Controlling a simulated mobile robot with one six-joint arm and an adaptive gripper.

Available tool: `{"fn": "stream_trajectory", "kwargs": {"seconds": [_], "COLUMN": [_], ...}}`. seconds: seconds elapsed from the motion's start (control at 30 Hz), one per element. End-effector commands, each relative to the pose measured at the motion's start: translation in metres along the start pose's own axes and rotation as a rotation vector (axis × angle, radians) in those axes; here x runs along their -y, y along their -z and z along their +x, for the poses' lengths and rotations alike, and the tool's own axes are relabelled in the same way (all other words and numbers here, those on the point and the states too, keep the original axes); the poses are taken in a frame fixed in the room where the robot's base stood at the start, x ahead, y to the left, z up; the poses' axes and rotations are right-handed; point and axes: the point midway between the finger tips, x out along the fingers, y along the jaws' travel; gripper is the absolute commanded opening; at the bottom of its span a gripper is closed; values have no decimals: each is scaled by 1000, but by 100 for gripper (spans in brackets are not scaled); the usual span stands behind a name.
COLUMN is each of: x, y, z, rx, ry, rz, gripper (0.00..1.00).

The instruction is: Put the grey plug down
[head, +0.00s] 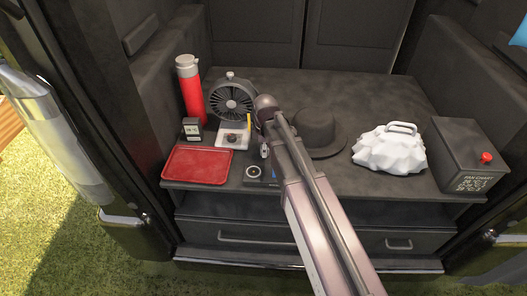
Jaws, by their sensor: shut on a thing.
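My arm reaches in from the bottom right over the dark load deck of the vehicle. My gripper (264,151) points down near the middle of the deck, left of the dark hat, and is shut on the grey plug. The plug is too small and too hidden by the gripper and arm to make out clearly. Just below the gripper, near the deck's front edge, is a dark device with a round dial (253,172). I cannot tell whether the plug touches the deck or the device.
A red tray (197,165), small dark box (192,129), red flask (189,90), fan (232,99) and white square item (233,136) crowd the left. A dark hat (318,133), white crumpled bag (390,149) and dark box with red knob (468,156) stand right. The back-right deck (370,95) is clear.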

Motion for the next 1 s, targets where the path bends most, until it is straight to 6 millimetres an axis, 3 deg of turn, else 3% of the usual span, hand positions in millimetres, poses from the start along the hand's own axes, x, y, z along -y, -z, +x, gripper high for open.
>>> {"fn": "stream_trajectory", "kwargs": {"seconds": [0.97, 1.0], "x": [0, 0], "y": [0, 0], "z": [12, 12], "rx": [0, 0], "ry": [0, 0], "rz": [-1, -1], "gripper": [0, 57]}}
